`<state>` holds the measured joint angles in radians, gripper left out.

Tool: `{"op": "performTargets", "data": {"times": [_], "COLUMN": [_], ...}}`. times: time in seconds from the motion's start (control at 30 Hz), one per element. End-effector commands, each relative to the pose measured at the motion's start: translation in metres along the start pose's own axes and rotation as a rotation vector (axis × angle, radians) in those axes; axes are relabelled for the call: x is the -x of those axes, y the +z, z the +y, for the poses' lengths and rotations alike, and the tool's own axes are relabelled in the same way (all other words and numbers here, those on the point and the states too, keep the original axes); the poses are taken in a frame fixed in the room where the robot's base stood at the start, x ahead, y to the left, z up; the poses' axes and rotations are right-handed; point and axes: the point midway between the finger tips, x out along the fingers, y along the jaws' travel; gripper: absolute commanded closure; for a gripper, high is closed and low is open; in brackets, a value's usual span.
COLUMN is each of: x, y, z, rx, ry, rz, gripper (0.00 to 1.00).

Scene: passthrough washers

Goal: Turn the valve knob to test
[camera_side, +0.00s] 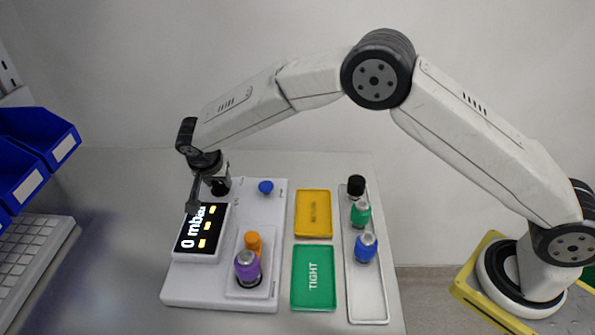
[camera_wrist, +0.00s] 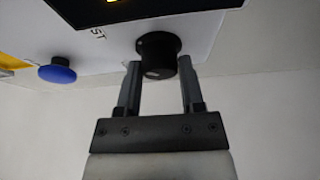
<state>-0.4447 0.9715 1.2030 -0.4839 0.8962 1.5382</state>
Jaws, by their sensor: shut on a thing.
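The valve knob (camera_wrist: 157,50) is a black round knob on the white test panel (camera_wrist: 205,35). In the wrist view, my gripper (camera_wrist: 158,68) has one finger on each side of it and is shut on it. The printed letters "ST" show beside the knob; the rest of that word is cut off. In the side view, my gripper (camera_side: 214,186) points down at the back left of the white panel (camera_side: 230,292), and the knob is mostly hidden behind it. The display (camera_side: 200,232) on the panel reads 0 mbar.
A blue button (camera_side: 265,187) sits right of the knob. A purple part (camera_side: 247,266) with an orange one (camera_side: 253,242) stands in the panel's front recess. Right are a yellow tray (camera_side: 313,230), a green "TIGHT" tray (camera_side: 313,300) and a grey tray (camera_side: 368,305) holding black, green and blue parts.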

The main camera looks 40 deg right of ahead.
Motion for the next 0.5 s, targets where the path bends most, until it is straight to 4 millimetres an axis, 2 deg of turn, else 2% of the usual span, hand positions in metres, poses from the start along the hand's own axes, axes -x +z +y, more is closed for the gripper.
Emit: {"op": "performTargets", "data": {"times": [0.03,0.07,0.1,0.17,0.5], "x": [0.0000,0.0000,0.0000,0.0000,0.0008], "y": [0.0007,0.0008,0.0007,0.0006,0.0002], "z": [0.0000,0.0000,0.0000,0.0000,-0.0001], "rx": [-0.002,-0.002,-0.002,-0.001,0.000], "ry": [0.000,0.000,0.000,0.000,-0.001], "rz": [-0.002,-0.002,-0.002,-0.002,-0.001], "gripper": [1.00,0.44,0.32,0.15,0.15]}}
